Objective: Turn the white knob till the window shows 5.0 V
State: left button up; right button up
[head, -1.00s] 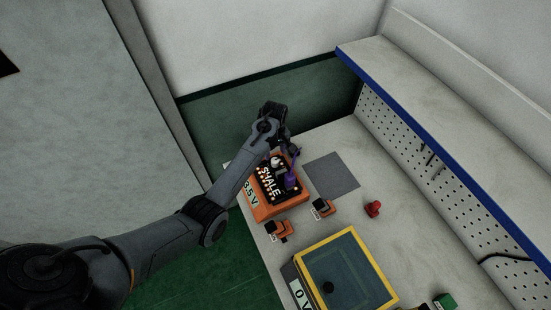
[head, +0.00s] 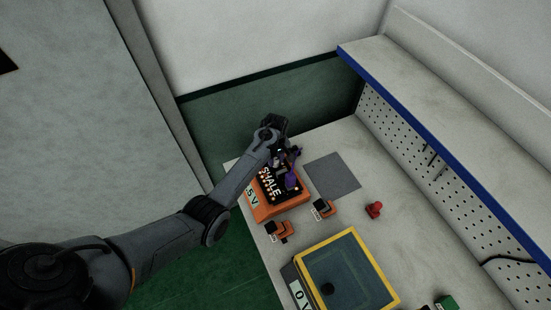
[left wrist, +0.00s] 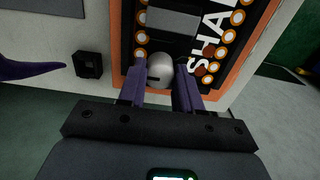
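The white knob (left wrist: 160,70) sits on the dark face of the orange-edged unit (head: 262,212) lettered "SHALE". In the left wrist view the two purple fingers of my left gripper (left wrist: 162,82) stand on either side of the knob, close against it, and appear shut on it. In the head view my left gripper (head: 280,157) is over the top of the unit and hides the knob. The pale window (head: 252,196) on the unit's near left side shows "5 V" at its end; the front of the reading is hidden by my arm. My right gripper is not in view.
A grey mat (head: 332,175) lies right of the unit. Small orange-and-black parts (head: 323,209), a red piece (head: 374,210) and a yellow-framed unit (head: 378,267) showing "0 V" stand nearer. A blue-edged shelf (head: 430,126) overhangs the right side.

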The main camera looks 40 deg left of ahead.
pick_arm(q)
jog(key=c, duration=0.5)
jog(key=shift+c, duration=0.2)
jog(key=shift+r, duration=0.1)
jog(key=shift+r+m+p, duration=0.1)
jog(key=shift+m+p, duration=0.6)
jog(key=shift+p, duration=0.1)
jog(key=shift+m+p, duration=0.9)
jog(key=shift+m, duration=0.3)
jog(key=m+p, duration=0.1)
jog(key=m, duration=0.2)
jog(key=shift+m+p, duration=0.55)
jog(key=shift+m, duration=0.45)
